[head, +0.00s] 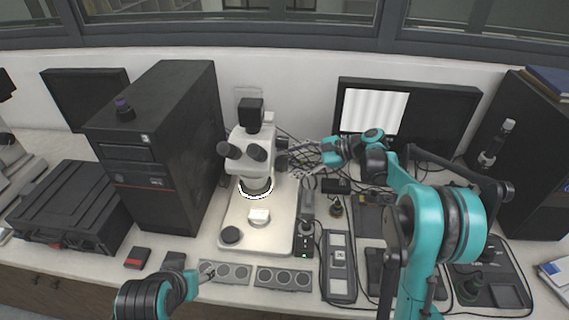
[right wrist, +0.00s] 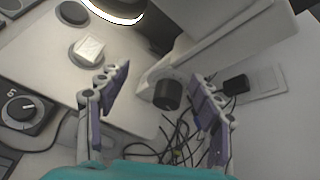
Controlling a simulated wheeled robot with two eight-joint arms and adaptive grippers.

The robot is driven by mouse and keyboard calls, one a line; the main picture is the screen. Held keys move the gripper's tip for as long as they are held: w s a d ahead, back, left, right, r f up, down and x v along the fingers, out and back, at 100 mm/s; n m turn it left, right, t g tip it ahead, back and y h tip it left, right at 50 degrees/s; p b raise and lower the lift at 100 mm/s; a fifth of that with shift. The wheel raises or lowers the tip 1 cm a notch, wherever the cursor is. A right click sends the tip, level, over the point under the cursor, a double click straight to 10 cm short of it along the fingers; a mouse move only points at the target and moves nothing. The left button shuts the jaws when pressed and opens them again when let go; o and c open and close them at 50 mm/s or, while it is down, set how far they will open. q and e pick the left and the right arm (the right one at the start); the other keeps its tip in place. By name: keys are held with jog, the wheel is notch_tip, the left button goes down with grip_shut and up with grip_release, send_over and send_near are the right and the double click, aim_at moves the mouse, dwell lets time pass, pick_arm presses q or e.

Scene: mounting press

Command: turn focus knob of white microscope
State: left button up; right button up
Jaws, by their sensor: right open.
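The white microscope (head: 240,150) stands upright on its pale base plate (head: 232,219) in the middle of the bench, with a lit ring under its head. Its black focus knob (right wrist: 167,94) sticks out from the side of the white body in the right wrist view. My right gripper (head: 294,168) is at the microscope's right side. In the right wrist view its two purple-padded fingers are spread apart, and the knob shows between them without visible contact. My left gripper (head: 207,272) is low in the head view, near the front of the bench; its finger opening is unclear.
A black computer tower (head: 168,150) stands left of the microscope. A monitor (head: 430,115) is behind my right arm. Cables (right wrist: 178,135) lie below the knob. A dial box (right wrist: 20,110) and grey sample strips (head: 284,278) lie near the base.

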aim_at(285, 164)
jog(key=w+d+f+m+y, duration=0.4)
jog(key=w+f+y, duration=0.2)
jog(key=f, duration=0.1)
jog(key=shift+g, duration=0.4)
jog(key=a, duration=0.2)
jog(key=a+b, duration=0.1)
jog(key=a, duration=0.1)
jog(key=w+a, duration=0.1)
jog(key=a, duration=0.1)
jog(key=shift+a+f, duration=0.15)
jog(key=shift+a, duration=0.2)
jog(key=c, duration=1.2)
